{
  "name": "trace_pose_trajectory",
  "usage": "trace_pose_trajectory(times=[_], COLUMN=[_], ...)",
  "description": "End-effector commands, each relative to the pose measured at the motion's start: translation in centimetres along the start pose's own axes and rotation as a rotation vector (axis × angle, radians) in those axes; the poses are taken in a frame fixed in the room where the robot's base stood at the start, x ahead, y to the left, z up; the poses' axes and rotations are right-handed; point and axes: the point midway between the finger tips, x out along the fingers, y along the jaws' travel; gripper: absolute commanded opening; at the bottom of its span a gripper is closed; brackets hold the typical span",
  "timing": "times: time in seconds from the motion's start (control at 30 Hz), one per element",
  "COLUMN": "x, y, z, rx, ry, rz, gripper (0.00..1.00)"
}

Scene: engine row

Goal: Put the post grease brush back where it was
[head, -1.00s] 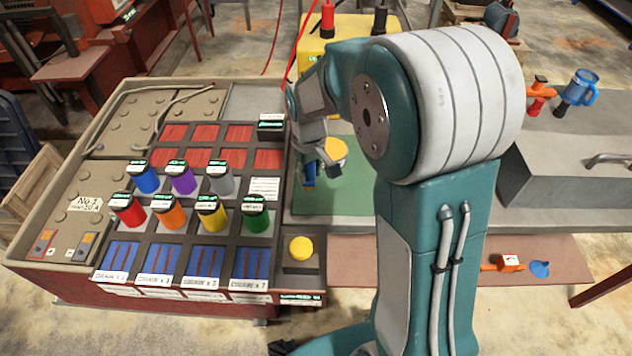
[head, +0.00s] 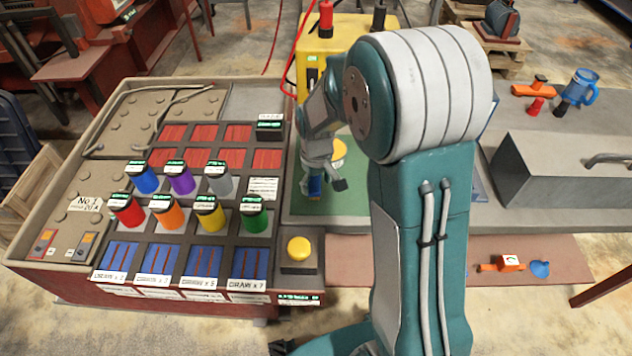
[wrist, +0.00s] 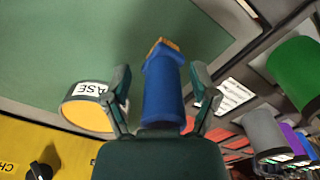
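The grease brush (wrist: 163,95) has a thick blue handle and a small orange end. In the wrist view it lies between the two fingers of my gripper (wrist: 163,95), with a visible gap on each side. My gripper's fingers are spread. I cannot tell whether the brush rests on the mat. A grease tin (wrist: 86,108) with a yellow top and a label ending in "ASE" stands beside the left finger.
A tray of coloured cylinders, including a green one (head: 254,216), is left of the mat. A yellow push button (head: 299,248) is in front. A yellow unit with red and black terminals (head: 326,20) stands behind.

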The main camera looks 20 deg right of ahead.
Motion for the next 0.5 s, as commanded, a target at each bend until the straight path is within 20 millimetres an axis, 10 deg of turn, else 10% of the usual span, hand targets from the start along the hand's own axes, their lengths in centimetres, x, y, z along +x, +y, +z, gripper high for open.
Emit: trace_pose_trajectory(times=[0.5], x=[-3.7], y=[0.0], z=[-0.1], rx=[0.000], ry=[0.007], rz=[0.003], gripper=[0.77])
